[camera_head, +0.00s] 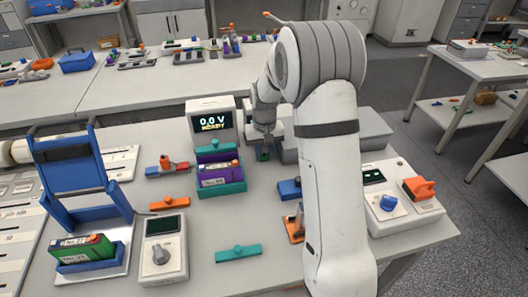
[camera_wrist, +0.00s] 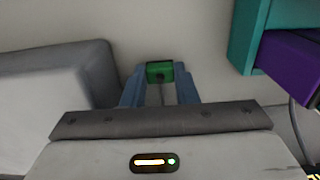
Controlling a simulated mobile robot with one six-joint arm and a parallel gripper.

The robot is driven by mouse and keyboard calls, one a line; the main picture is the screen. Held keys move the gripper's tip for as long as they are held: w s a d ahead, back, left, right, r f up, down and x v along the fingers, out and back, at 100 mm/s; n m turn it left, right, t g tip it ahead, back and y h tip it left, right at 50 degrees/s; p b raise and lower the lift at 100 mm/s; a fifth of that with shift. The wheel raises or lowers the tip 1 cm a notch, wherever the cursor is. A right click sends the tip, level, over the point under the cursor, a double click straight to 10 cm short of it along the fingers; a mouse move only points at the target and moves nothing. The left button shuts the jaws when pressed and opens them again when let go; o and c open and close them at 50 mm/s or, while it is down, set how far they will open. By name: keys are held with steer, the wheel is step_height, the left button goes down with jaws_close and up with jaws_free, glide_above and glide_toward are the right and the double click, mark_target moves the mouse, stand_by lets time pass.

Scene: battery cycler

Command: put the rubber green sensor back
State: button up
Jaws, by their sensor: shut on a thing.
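My gripper (camera_wrist: 160,86) is shut on the small green sensor (camera_wrist: 159,70), which shows between the two blue-grey fingertips in the wrist view. The sensor has a dark spot on its near face. In the head view my gripper (camera_head: 265,146) points down just right of the cycler display (camera_head: 212,122), which reads 0.0 V READY. Only a bit of the green sensor (camera_head: 265,154) shows there, close to the bench top. I cannot tell whether it touches the bench.
A teal holder (camera_head: 222,188) with purple modules stands left of my gripper. A grey tray (camera_head: 352,128) lies to the right, partly behind my arm. A blue frame (camera_head: 78,165), a knob box (camera_head: 163,252) and a teal bar (camera_head: 238,254) lie further left and in front.

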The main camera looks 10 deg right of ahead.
mark_target(264, 155)
steer(key=shift+f, duration=0.2)
steer(key=o, duration=1)
steer(key=shift+o, duration=0.2)
step_height(264, 155, up, 12)
steer(key=s+r+t, duration=0.2)
steer(key=s, duration=2.6)
steer(key=shift+s+r+t, duration=0.25)
steer(key=shift+t, duration=0.15)
steer(key=shift+d, duration=0.1)
